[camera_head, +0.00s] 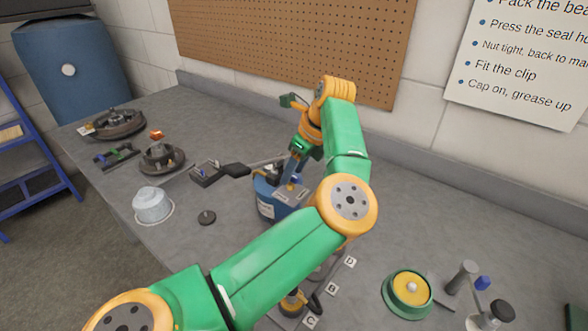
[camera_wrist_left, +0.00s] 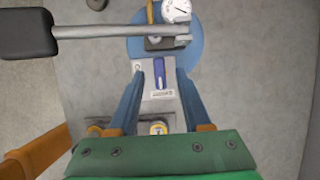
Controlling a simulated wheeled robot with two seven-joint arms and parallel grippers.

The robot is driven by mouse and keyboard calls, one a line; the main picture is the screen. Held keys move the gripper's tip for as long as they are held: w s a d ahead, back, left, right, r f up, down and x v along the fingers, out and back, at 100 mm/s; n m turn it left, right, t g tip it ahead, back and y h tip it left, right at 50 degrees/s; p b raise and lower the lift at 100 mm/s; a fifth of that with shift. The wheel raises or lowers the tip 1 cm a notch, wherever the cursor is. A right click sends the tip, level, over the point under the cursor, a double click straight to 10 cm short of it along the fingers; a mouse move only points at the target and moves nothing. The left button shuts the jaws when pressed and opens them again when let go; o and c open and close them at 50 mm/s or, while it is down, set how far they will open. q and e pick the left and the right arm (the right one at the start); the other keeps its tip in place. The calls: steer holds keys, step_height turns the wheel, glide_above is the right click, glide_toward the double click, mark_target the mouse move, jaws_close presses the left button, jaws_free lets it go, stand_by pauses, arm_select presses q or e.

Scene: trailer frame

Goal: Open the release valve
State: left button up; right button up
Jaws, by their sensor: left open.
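A blue hand pump (camera_head: 268,205) stands on the workbench under my left arm, and its round blue body (camera_wrist_left: 202,52) shows in the left wrist view. A small blue lever (camera_wrist_left: 158,75), probably the release valve, sits on a grey block above a white label (camera_wrist_left: 163,93). My left gripper (camera_wrist_left: 161,76) is open, with one finger on each side of this lever and a gap visible on both sides. In the head view my left gripper (camera_head: 293,176) is partly hidden above the pump. My right gripper is not in view.
A pump handle with a black grip (camera_wrist_left: 26,33) extends left beside a gauge (camera_wrist_left: 177,9). On the bench (camera_head: 240,135) are hub parts (camera_head: 160,157), a clear cup (camera_head: 152,204), a black disc (camera_head: 207,217), a green-and-yellow tin (camera_head: 408,290) and lettered tags (camera_head: 331,289).

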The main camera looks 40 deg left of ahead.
arm_select(q)
steer(key=shift+f, duration=0.15)
jaws_close()
